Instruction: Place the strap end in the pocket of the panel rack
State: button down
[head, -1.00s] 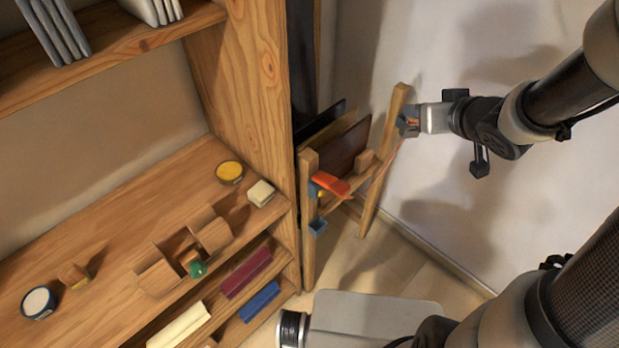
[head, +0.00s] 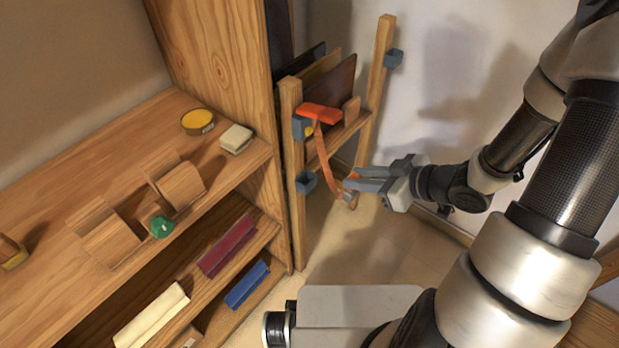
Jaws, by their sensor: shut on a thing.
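The panel rack (head: 290,150) is a wooden frame with dark and brown panels standing in it. Blue pockets sit on the rack: an upper left one (head: 301,128), a lower left one (head: 306,181) and one on the right post (head: 393,58). The strap end is apart from all of them.
A wooden shelf unit (head: 215,80) stands left of the rack. It bears a yellow tin (head: 198,121), a pale block (head: 236,139), a green knob (head: 162,227) and coloured bars. Floor (head: 350,250) below the gripper is clear; a white wall is behind.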

jog(key=w+a, duration=0.3)
jog(key=a, duration=0.1)
jog(key=w+a+b, duration=0.1)
jog(key=w+a, duration=0.2)
jog(key=w+a+b, duration=0.1)
jog(key=w+a, duration=0.2)
jog(key=a, duration=0.1)
jog(key=shift+a, duration=0.3)
jog(key=f+b, duration=0.1)
jog(key=f, duration=0.2)
jog(key=shift+s+d+b, duration=0.1)
jog(key=shift+d+b, duration=0.1)
jog(key=shift+b, duration=0.2)
jog(key=shift+f+b, duration=0.8)
jog(key=shift+f, duration=1.15)
jog(key=shift+f, duration=0.15)
jog(key=c, duration=1.5)
grip_release()
